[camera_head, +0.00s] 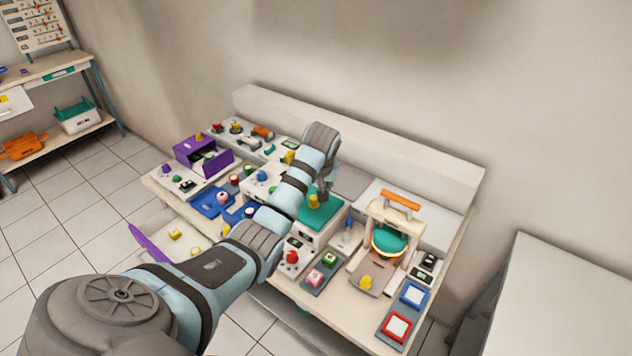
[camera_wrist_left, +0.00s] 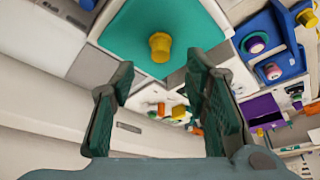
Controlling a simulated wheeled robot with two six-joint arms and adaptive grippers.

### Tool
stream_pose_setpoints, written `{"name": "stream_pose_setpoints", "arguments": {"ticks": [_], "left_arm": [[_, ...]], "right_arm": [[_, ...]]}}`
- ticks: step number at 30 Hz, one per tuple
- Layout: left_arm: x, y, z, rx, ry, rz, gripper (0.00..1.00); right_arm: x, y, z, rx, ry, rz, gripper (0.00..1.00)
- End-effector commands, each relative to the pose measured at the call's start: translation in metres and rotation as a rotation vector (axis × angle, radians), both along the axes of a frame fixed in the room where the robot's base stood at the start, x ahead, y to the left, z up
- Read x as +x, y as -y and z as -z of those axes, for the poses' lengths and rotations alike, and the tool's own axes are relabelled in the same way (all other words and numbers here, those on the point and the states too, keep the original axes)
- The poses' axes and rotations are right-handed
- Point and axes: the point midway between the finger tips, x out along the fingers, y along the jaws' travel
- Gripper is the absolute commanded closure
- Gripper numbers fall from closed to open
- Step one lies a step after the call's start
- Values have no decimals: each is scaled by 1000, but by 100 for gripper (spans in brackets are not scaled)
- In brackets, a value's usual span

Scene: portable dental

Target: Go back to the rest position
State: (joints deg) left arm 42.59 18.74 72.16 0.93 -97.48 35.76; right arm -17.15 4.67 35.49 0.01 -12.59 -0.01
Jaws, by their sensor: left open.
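My left arm reaches from the lower left across the bench in the head view. My left gripper (camera_head: 325,183) is over the back middle of the bench, above and behind the green lid (camera_head: 316,216) with its yellow knob (camera_head: 313,201). In the left wrist view the left gripper (camera_wrist_left: 160,95) has its two fingers spread wide with nothing between them. The yellow knob (camera_wrist_left: 160,46) on the green lid (camera_wrist_left: 120,32) shows beyond the fingers, apart from them. My right gripper is in neither view.
The bench is crowded. A purple box (camera_head: 193,148) and blue trays (camera_head: 209,204) are on the left; an orange-handled frame (camera_head: 398,200), a blue-framed pad (camera_head: 414,294) and a red-framed pad (camera_head: 397,326) are on the right. A purple-fronted drawer (camera_head: 150,243) stands open. A wall ledge (camera_head: 400,150) runs behind.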

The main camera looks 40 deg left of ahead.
Motion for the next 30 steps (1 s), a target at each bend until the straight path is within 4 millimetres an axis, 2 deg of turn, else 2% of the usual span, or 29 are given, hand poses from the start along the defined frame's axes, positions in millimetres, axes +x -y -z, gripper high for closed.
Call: {"name": "stream_pose_setpoints", "arguments": {"ticks": [3, 7, 11, 16, 17, 20, 21, 23, 24, 27, 30], "left_arm": [[-8, 8, -30, 2, 4, 1, 58], [-14, 15, -51, 1, 2, 0, 58], [-17, 17, -58, 1, -1, -2, 58], [-19, 18, -53, 3, -5, 9, 58], [-22, 20, -48, 7, -9, 21, 58], [-43, 35, -9, 33, -35, 123, 58], [-58, 45, 13, 46, -50, 186, 58], [-86, 61, 44, 62, -68, 291, 58], [-107, 71, 61, 70, -79, 359, 58], [-155, 94, 92, 79, -95, 500, 58], [-199, 112, 108, 80, -106, 607, 58]], "right_arm": [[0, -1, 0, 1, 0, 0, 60], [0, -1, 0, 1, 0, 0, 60], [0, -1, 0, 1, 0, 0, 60], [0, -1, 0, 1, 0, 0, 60], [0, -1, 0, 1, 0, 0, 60], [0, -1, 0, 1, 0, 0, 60], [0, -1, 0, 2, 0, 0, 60], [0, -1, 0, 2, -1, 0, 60], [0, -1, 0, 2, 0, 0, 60], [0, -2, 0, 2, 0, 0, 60], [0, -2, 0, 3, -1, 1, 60]]}}
